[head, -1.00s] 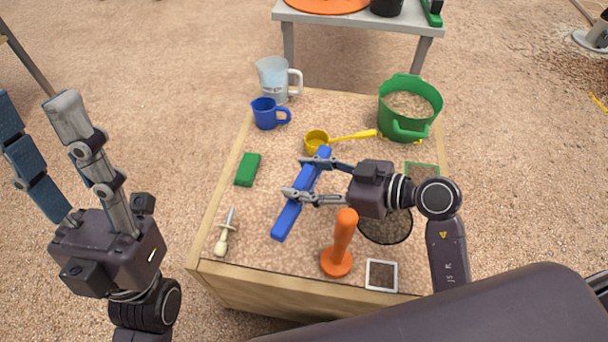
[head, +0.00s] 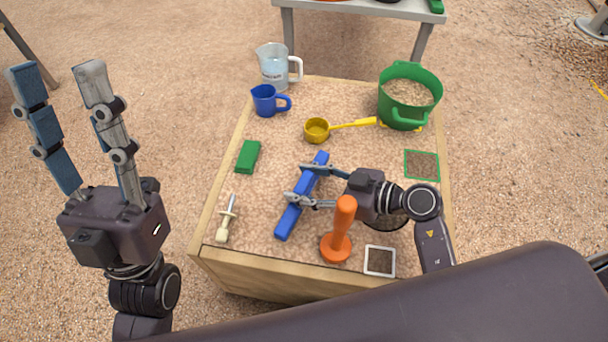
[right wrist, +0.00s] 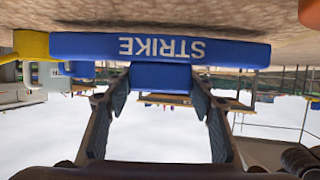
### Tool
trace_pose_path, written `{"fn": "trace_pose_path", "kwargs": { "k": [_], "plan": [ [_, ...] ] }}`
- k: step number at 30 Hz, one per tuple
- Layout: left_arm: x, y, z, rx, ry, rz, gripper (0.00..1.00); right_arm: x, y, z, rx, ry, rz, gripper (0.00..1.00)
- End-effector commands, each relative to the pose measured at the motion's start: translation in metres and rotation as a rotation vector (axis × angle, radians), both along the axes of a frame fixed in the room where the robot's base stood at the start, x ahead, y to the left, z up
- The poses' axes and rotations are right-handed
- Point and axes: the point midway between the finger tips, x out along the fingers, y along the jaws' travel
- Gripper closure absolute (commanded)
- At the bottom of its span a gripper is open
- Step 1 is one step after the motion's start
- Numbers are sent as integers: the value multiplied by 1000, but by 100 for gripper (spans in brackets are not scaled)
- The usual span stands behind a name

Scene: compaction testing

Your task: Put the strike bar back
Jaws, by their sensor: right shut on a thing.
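The blue strike bar (head: 305,187) lies slantwise over the middle of the sandy-topped table. My right gripper (head: 298,183) is shut on it, reaching in from the right. In the right wrist view, the bar (right wrist: 95,47) spans the top with STRIKE upside down, its blue grip block (right wrist: 160,76) between the fingers of my right gripper (right wrist: 160,85). I cannot tell whether the bar touches the table. My left gripper (head: 62,85) is raised left of the table, fingers apart and empty.
An orange-handled tamper (head: 338,240) stands close to the right gripper, near a white-framed square (head: 380,261). A trowel-like tool (head: 227,222), green block (head: 248,157), blue cup (head: 266,101), clear jug (head: 273,68), yellow scoop (head: 317,130), green bucket (head: 408,98) and green-outlined square (head: 421,165) surround the bar.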

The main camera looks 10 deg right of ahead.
Motion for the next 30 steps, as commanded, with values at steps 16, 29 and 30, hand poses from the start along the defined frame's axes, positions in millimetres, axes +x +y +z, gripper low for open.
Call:
{"fn": "trace_pose_path", "kwargs": {
  "k": [16,29,30],
  "plan": [
    [1,0,0,2,4,1,60,0,0,-3,1,-1,0,84],
    [2,0,0,3,6,2,60,0,0,-11,1,-1,0,46],
    [2,0,0,3,6,2,60,0,0,-11,1,-1,0,46]
  ]
}}
